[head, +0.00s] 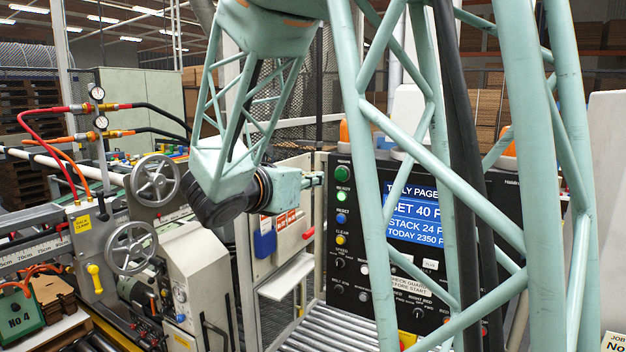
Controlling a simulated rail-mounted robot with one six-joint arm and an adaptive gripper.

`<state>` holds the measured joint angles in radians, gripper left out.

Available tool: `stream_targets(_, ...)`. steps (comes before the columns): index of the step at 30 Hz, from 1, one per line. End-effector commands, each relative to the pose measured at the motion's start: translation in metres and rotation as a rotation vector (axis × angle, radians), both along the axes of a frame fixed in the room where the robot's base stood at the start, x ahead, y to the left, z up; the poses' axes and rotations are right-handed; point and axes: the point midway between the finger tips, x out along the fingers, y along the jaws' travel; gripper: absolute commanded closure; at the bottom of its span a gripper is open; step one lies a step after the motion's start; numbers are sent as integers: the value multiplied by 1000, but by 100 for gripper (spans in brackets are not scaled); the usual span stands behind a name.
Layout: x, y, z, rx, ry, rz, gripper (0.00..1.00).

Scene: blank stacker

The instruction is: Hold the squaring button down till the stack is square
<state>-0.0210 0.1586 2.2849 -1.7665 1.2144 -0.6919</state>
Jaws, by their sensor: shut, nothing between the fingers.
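The black control panel (352,262) stands right of centre, partly hidden by my arm's green lattice links. On its left side are a green button (343,173), a lit green lamp or button marked READY (341,197), a blue button (341,218) and a yellow button (340,240). I cannot tell which control is the squaring button; no label for it is readable. My gripper (318,180) is shut and empty, seen side-on at the panel's left edge near the green buttons. I cannot tell whether it touches anything. The stack being squared is not clearly visible.
A blue screen (413,212) on the panel reads STACK 24 and TODAY 2350, partly covered. A roller conveyor (325,328) runs below. Handwheels (155,180) and a grey machine housing (195,265) stand left. Brown cut blanks (52,291) lie beside a green No 4 block (20,312).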

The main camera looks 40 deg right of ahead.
Motion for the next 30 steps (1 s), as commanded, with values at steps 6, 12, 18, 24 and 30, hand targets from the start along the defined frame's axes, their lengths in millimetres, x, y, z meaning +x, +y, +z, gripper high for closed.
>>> stream_targets(6,7,-18,-2,0,0,-2,100)
stream_targets(12,14,-33,-5,-1,1,-2,100)
stream_targets(18,20,-49,-7,0,-1,-1,100)
stream_targets(24,27,-66,-10,-1,1,-2,100)
stream_targets(30,34,-83,-12,0,-1,-1,100)
